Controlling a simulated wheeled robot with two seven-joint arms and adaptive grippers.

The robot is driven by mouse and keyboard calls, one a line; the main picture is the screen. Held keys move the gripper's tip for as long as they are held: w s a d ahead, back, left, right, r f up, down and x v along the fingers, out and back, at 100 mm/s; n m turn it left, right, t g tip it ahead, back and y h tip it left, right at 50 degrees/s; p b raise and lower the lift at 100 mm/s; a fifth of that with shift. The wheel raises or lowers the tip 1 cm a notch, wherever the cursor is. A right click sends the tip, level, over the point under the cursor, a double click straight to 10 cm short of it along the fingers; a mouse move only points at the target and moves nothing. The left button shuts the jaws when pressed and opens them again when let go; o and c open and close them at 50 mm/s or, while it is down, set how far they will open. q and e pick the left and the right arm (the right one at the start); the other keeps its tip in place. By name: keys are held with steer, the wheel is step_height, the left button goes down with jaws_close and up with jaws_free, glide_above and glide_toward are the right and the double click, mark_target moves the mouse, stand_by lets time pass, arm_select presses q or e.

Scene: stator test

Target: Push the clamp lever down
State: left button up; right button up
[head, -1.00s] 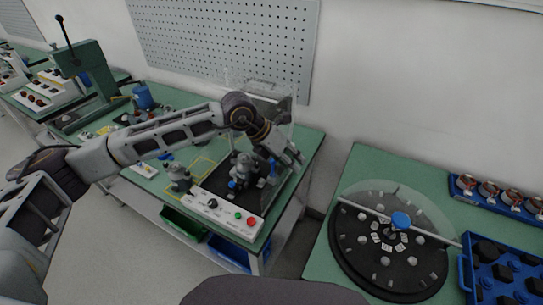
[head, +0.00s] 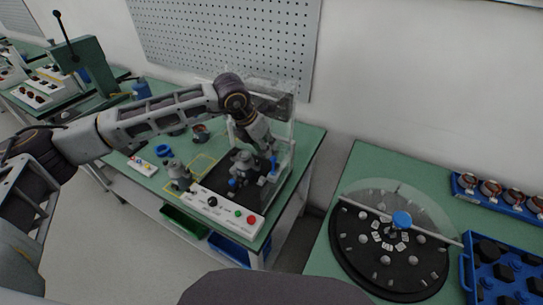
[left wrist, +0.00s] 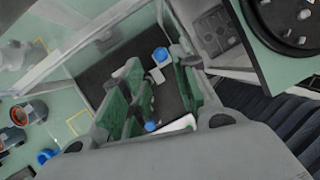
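The test fixture (head: 242,166) is a grey clamping device on a black base plate, behind a white control panel. A blue lever handle (head: 273,166) stands roughly upright at its right side; a second blue part (head: 233,183) is at its lower left. My left gripper (head: 267,149) is just above and behind the fixture, close to the blue handle; contact cannot be told. In the left wrist view its green-padded fingers (left wrist: 158,82) are spread apart. A blue knob (left wrist: 160,54) shows near the fingertips and another blue part (left wrist: 151,126) lower down. My right gripper is out of view.
A clear guard (head: 291,125) stands around the fixture's back and right. The control panel (head: 227,213) lies in front. A grey motor part (head: 179,176) is to the left. A round dial table (head: 345,240) and a blue tray (head: 468,275) are on the right bench.

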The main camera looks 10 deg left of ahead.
mark_target(271, 159)
arm_select(q)
steer(key=p+x, duration=0.1)
steer(key=x, duration=0.4)
steer(key=shift+d+f, duration=0.1)
steer(key=shift+w+d+f, duration=0.15)
steer(key=shift+f, duration=0.7)
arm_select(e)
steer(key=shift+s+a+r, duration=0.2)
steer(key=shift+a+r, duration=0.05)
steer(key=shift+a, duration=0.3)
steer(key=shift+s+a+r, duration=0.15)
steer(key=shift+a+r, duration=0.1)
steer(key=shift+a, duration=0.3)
arm_select(q)
steer(key=shift+c, duration=0.3)
steer(key=c, duration=0.5)
jaws_close()
steer(key=shift+w, duration=0.1)
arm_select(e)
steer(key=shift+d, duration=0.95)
